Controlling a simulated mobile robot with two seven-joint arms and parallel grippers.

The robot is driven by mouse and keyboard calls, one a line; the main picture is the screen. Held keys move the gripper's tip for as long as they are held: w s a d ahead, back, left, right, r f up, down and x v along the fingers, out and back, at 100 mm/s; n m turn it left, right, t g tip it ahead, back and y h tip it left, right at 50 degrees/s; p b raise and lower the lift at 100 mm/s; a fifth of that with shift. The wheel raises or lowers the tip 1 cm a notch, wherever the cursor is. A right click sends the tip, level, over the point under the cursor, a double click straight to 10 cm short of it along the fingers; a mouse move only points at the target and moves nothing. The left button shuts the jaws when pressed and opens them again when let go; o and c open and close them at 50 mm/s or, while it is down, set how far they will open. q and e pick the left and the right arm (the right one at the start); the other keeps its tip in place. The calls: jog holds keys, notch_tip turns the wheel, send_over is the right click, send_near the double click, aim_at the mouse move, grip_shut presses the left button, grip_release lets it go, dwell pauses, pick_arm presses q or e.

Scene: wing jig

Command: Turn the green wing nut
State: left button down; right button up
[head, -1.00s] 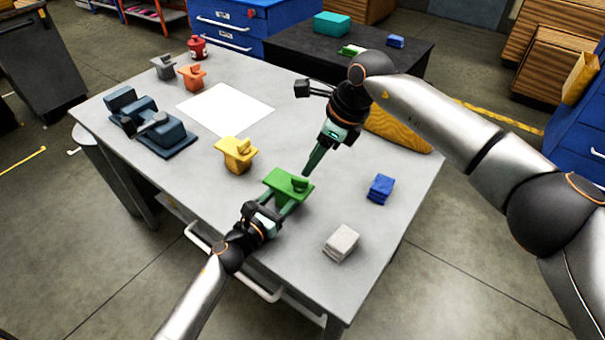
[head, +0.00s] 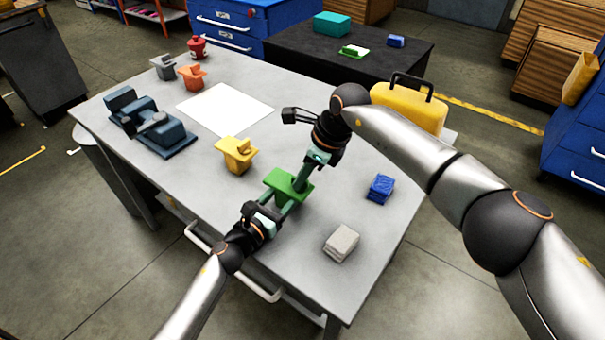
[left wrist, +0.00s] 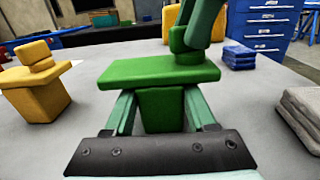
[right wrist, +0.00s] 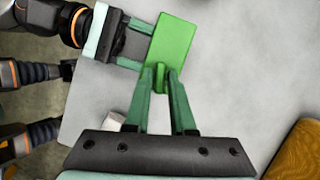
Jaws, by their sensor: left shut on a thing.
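The green block (left wrist: 160,105) stands upright on the table with a flat, wide top plate (right wrist: 175,45). My left gripper (head: 277,205) is shut on the block's body below that plate, one finger on each side. The green wing nut (right wrist: 161,79) sits on top of the plate; its fin stands between the fingertips of my right gripper (head: 297,183). The right fingers come down from above and straddle the fin, very close to it. Whether they press on it cannot be told. In the left wrist view the right fingers hide much of the nut (left wrist: 185,54).
A yellow block (head: 236,154) stands left of the green one. A blue stack (head: 380,188) and a grey stack (head: 341,243) lie to the right. White paper (head: 225,108), a dark blue fixture (head: 160,135) and a yellow case (head: 410,105) are farther off.

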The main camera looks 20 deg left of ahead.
grip_shut()
jog(key=shift+m, duration=0.3)
jog(key=shift+m+t, duration=0.6)
jog(key=shift+m, duration=0.6)
jog(key=shift+o, duration=2.1)
grip_release()
jog(key=shift+s, duration=0.1)
